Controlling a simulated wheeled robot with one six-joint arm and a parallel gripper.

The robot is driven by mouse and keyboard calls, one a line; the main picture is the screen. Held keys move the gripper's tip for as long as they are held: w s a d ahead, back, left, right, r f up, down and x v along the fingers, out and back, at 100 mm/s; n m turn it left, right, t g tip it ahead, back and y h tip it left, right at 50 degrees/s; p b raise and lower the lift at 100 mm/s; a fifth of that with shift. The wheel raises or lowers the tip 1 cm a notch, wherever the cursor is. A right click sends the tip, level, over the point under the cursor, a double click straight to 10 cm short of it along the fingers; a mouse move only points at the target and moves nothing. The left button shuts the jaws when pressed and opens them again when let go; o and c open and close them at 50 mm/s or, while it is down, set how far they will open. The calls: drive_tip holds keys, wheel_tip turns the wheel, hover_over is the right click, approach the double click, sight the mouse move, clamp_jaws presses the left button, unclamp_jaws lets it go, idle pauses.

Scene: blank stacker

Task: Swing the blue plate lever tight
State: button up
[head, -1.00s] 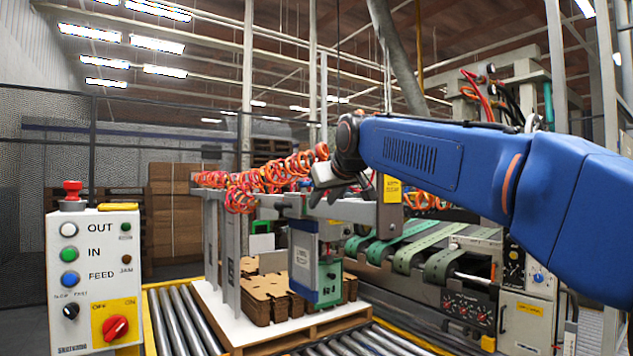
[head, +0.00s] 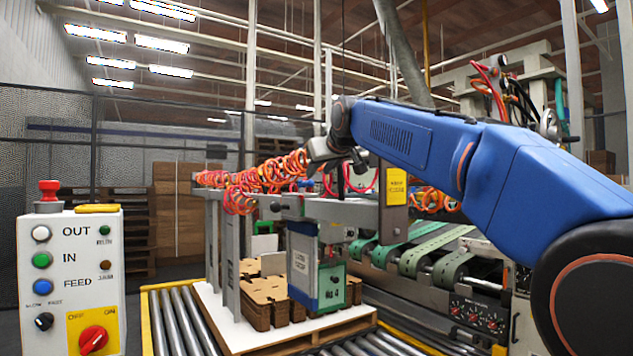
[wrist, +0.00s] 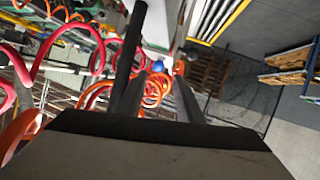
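A blue plate (head: 303,264) hangs upright below the grey beam, beside a green plate (head: 331,284), above the cardboard stack. A small dark knob (head: 276,207) sits at the beam's near end; I cannot tell if it is the blue plate's lever. My gripper (head: 350,160) is above the beam, partly hidden by coiled hoses and its own wrist. In the wrist view its two dark fingers (wrist: 160,88) stand apart with nothing held between them. A small blue ball-like knob (wrist: 158,67) shows between and beyond the fingertips, apparently not gripped. A black bar (wrist: 133,45) passes left of the fingers.
Orange and red coiled hoses (head: 265,175) run along the beam close to my gripper. A control panel (head: 70,285) stands at the left. Cardboard blanks (head: 262,300) lie on a pallet (head: 300,340) over rollers. Green belts (head: 410,255) are at the right.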

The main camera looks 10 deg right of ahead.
sight(311, 182)
drive_tip(key=x, duration=0.7)
drive_tip(key=shift+w+d+f, duration=0.1)
drive_tip(key=shift+w+d, duration=0.05)
drive_tip(key=shift+w, duration=0.2)
clamp_jaws()
